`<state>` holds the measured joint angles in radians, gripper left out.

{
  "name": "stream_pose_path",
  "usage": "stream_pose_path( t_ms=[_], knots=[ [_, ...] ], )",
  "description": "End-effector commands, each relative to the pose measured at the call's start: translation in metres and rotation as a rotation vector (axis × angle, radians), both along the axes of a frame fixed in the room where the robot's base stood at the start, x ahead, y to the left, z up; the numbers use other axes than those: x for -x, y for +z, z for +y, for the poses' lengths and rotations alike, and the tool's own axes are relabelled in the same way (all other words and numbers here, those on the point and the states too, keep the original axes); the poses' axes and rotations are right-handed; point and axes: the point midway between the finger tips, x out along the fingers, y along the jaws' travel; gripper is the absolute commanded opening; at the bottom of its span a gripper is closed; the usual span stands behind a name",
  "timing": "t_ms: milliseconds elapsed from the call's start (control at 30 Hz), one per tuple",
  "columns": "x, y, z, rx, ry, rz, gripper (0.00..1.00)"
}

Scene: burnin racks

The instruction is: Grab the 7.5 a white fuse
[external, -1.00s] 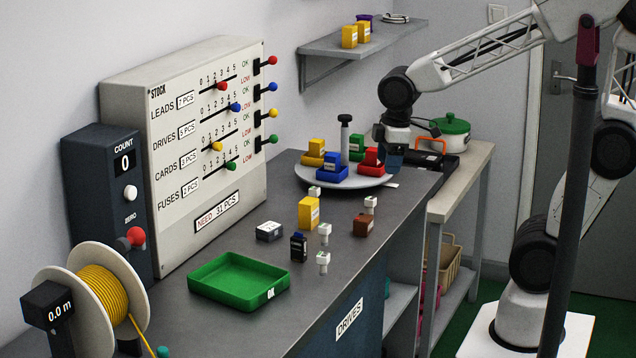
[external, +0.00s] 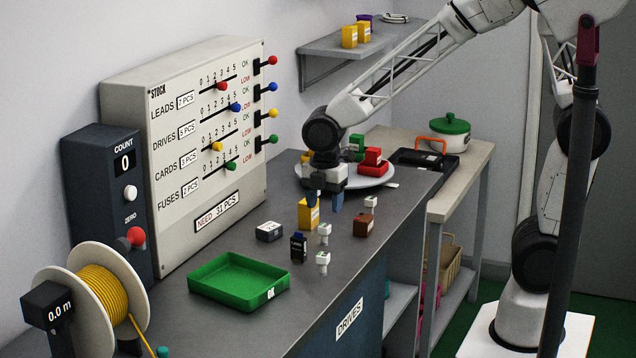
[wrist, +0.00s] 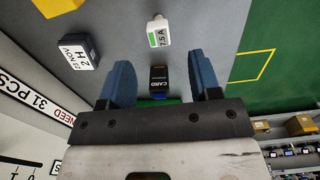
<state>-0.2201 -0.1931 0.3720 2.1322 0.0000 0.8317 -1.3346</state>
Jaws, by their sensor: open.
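The 7.5 A fuse (wrist: 158,34) is white with a green band and stands on the bench in the wrist view, ahead of my fingertips. It appears to be the white fuse (external: 324,230) beside the black card in the external view. My gripper (external: 324,202) is open and empty, pointing down above the bench near the yellow box. Its blue fingers (wrist: 162,82) are apart in the wrist view, with the black card (wrist: 158,76) seen between them, lower down. Other white fuses stand nearer (external: 322,260) and farther right (external: 371,203); their labels are unreadable.
The yellow box (external: 307,216), brown box (external: 363,225) and dated box (external: 269,231) stand nearby. A green tray (external: 215,297) is in front, and a plate (external: 378,181) with coloured blocks is behind. Bare bench lies to the front right.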

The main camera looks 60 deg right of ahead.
Motion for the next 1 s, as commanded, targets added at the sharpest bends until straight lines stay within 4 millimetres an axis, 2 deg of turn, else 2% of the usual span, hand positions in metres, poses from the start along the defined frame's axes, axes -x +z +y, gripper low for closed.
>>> stream_pose_path(
  t_ms=[267,600,1000],
  knots=[
    [0.0,-0.002,0.0,0.0,-0.002,0.0,0.57],
    [0.0,-0.024,0.0,0.0,-0.003,-0.002,0.57],
    [0.0,-0.028,-0.001,0.0,-0.003,-0.001,0.57]
  ],
)
